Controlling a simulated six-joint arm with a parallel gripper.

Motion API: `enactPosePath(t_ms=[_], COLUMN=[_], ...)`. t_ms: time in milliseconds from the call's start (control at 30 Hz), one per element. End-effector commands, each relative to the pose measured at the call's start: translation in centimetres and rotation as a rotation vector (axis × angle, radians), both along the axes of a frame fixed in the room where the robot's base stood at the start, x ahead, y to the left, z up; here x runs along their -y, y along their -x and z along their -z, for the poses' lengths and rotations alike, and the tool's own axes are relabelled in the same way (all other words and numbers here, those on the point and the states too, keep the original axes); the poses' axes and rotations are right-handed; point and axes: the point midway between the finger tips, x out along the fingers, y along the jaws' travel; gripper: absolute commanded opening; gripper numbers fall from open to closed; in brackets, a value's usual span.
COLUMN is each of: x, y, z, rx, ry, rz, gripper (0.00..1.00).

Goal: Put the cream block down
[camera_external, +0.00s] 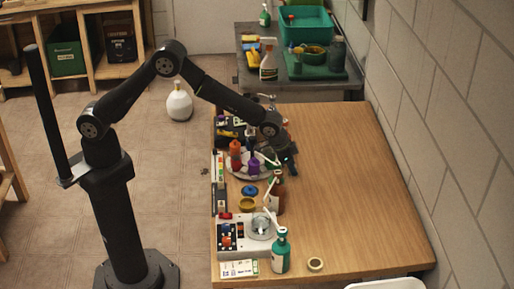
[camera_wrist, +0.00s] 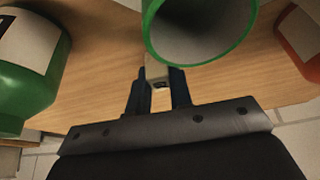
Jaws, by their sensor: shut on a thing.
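My gripper (camera_wrist: 158,82) is shut on the cream block (camera_wrist: 157,68), a small pale piece between its two dark fingers in the wrist view. Only part of the block shows, close below the rim of a green cup-like thing (camera_wrist: 152,41). In the external view my gripper (camera_external: 290,160) is low over the far left part of the wooden table (camera_external: 350,190), beside a crowded group of items. I cannot make out the block in that view. Whether the block touches the table is not clear.
In the wrist view a green bottle (camera_wrist: 28,85) stands at left and an orange-red thing (camera_wrist: 298,45) at right. The table's right side is clear.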

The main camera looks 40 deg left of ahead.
Motion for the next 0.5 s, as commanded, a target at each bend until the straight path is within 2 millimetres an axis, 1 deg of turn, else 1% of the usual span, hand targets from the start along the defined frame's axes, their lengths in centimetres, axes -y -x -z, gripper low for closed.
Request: enactPosePath(t_ms=[33, 67, 133, 167, 400, 500], x=[-0.02, 0.0, 0.0, 0.0, -0.01, -0.01], y=[0.0, 0.0, 0.0, 0.0, 0.01, 0.01], z=[0.22, 0.15, 0.14, 0.14, 0.1, -0.32], rx=[-0.001, 0.0, 0.0, 0.0, 0.0, 0.0], ry=[-0.001, 0.0, 0.0, 0.0, 0.0, 0.0], rz=[0.0, 0.0, 0.0, 0.0, 0.0, 0.0], gripper=[0.0, 0.25, 0.39, 0.41, 0.41, 0.41])
